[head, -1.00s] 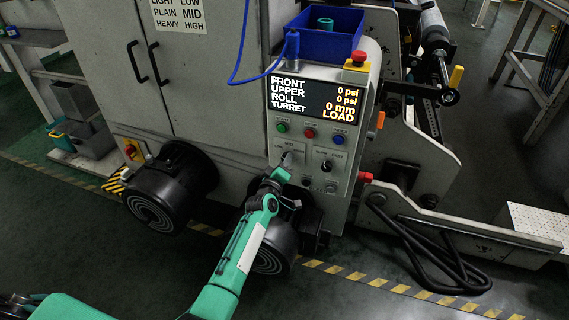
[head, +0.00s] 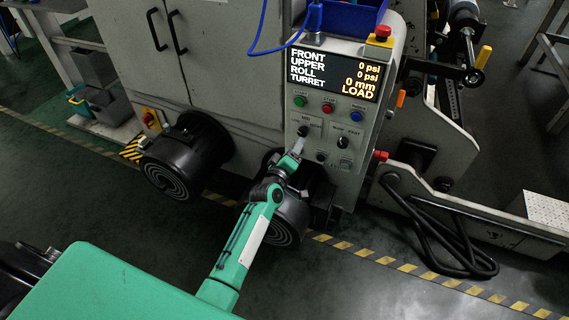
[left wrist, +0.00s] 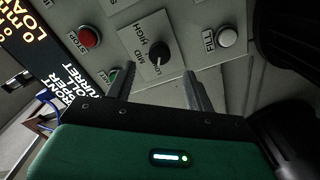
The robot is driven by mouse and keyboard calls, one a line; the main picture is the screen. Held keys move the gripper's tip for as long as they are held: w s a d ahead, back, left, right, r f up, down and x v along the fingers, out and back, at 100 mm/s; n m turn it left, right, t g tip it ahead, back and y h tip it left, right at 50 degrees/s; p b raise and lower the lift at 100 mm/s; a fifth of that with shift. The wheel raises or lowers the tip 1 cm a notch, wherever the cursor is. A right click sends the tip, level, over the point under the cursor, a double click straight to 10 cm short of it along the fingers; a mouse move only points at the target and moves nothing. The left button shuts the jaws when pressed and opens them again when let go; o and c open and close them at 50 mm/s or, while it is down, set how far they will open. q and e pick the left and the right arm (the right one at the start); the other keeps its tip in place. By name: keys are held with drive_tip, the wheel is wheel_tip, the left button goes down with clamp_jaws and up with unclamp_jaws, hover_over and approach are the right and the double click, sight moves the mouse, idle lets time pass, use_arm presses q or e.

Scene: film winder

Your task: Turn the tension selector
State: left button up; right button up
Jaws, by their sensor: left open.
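The tension selector is a black knob (left wrist: 157,58) on the grey control panel, with LOW, MID and HIGH lettering around it, partly cut off or covered. In the head view the selector (head: 303,131) sits below the green START button, just above my gripper's tips. My left gripper (head: 298,146) is open and empty. In the left wrist view its two fingers (left wrist: 158,88) are spread either side of the line to the knob, and the knob shows just beyond the fingertips. I see no contact. My right gripper is in neither current view.
The red STOP button (left wrist: 89,37) and white FILL button (left wrist: 227,37) flank the selector. Another black knob (head: 343,142) is to its right. A lit display (head: 335,73) is above. A striped line (head: 400,286) crosses the floor.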

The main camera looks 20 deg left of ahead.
use_arm(q)
drive_tip(key=s, duration=0.7)
drive_tip(key=shift+s, duration=0.25)
use_arm(e)
drive_tip(key=shift+a+f, duration=0.1)
drive_tip(key=shift+f, duration=0.4)
use_arm(q)
drive_tip(key=shift+a+f, duration=0.1)
use_arm(e)
drive_tip(key=shift+f, duration=0.1)
